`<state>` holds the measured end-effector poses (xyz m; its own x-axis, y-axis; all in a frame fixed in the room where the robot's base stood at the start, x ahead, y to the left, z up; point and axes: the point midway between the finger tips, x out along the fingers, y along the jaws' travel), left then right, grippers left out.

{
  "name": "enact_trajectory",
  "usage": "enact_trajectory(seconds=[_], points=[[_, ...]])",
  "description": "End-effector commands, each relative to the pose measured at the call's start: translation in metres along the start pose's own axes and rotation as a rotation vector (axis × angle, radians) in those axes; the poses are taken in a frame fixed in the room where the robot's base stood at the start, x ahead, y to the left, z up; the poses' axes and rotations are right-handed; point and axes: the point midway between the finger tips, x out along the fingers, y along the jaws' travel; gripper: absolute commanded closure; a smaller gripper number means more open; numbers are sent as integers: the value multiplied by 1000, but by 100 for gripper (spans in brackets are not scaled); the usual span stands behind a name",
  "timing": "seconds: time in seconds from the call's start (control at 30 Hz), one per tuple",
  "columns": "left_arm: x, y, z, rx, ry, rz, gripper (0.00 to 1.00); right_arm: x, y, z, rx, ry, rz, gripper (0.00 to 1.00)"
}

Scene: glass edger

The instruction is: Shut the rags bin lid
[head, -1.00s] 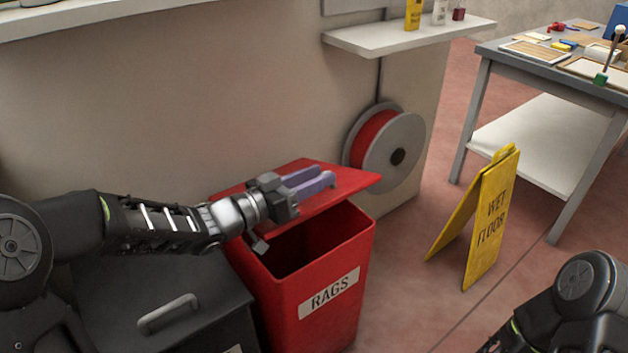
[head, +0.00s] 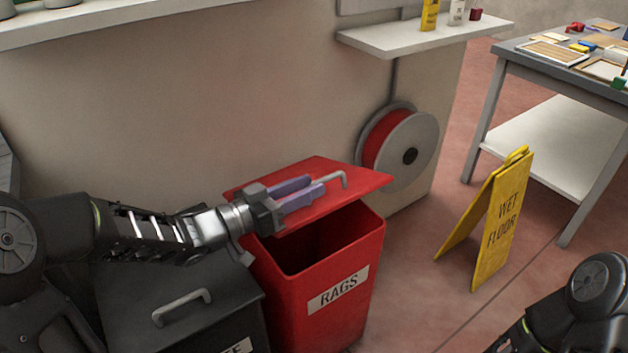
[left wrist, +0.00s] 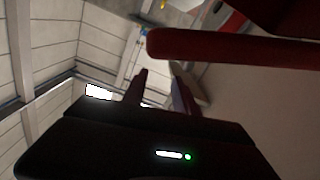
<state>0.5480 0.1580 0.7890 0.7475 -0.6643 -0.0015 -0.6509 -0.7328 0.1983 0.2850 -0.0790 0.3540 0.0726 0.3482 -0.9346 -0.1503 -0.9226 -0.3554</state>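The red rags bin (head: 340,293) stands against the wall with its dark opening showing. Its red lid (head: 352,182) is raised at a slant above the opening, hinged on the wall side. A bent grey handle (head: 340,177) sticks out over the lid. My left gripper (head: 318,186) is by the lid, its two purple fingers apart and just short of the handle's bend; I cannot tell whether they touch the lid. In the left wrist view the fingers (left wrist: 158,88) show a gap, with a red edge (left wrist: 230,47) close by. My right gripper is out of view.
A dark bin with a grey handle (head: 182,307) stands left of the rags bin under my left arm. A hose reel (head: 410,155) hangs behind the lid. A yellow wet floor sign (head: 495,225) stands on open floor to the right, before a workbench (head: 530,65).

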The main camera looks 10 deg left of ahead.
Motion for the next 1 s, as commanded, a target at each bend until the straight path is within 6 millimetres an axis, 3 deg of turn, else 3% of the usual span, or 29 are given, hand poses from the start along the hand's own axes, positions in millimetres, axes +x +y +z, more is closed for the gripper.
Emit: enact_trajectory(seconds=[0.43,1.0], points=[[-31,0,-1,0,1,0,66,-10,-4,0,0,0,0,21],[-33,0,0,0,0,0,66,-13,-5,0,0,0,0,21]])
